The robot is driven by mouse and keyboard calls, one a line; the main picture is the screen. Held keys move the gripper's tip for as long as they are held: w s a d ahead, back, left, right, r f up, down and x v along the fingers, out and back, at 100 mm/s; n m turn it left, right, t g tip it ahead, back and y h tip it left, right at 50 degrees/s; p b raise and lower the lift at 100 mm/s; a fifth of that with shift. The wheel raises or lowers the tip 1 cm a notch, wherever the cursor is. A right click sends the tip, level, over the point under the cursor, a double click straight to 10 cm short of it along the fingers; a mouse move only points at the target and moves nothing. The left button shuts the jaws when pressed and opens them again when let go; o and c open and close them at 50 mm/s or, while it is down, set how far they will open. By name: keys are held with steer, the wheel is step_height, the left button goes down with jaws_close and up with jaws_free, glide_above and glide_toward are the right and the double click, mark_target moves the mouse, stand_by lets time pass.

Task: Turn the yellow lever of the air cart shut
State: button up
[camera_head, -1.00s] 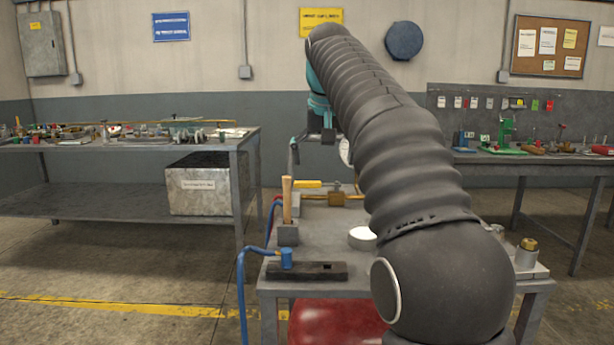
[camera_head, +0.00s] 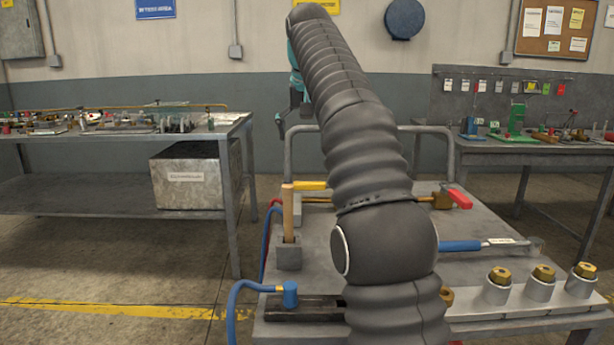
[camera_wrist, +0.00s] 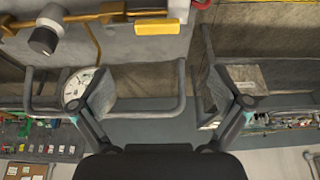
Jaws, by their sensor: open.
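The yellow lever (camera_head: 312,185) lies along the brass pipe at the back left of the cart (camera_head: 405,268). In the wrist view, the yellow lever (camera_wrist: 157,27) shows at the top, beyond my gripper. My gripper (camera_wrist: 160,88) is open, with its fingers wide apart and nothing between them. It is apart from the lever. In the head view, my arm covers the middle of the cart and much of the pipe. My gripper shows only in part there, raised behind the arm at the upper left.
A red lever (camera_head: 460,198) sits at the pipe's right end. A cart rail (camera_head: 451,150) rises behind. Workbenches stand left and right.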

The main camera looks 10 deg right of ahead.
mark_target(309, 183)
steer(key=x, duration=1.3)
steer(key=shift+s+d+f, duration=0.1)
steer(key=shift+d+f, duration=0.15)
steer(key=shift+d, duration=0.05)
steer(key=c, duration=1.5)
steer(key=shift+a, duration=0.1)
steer(key=shift+c, duration=0.2)
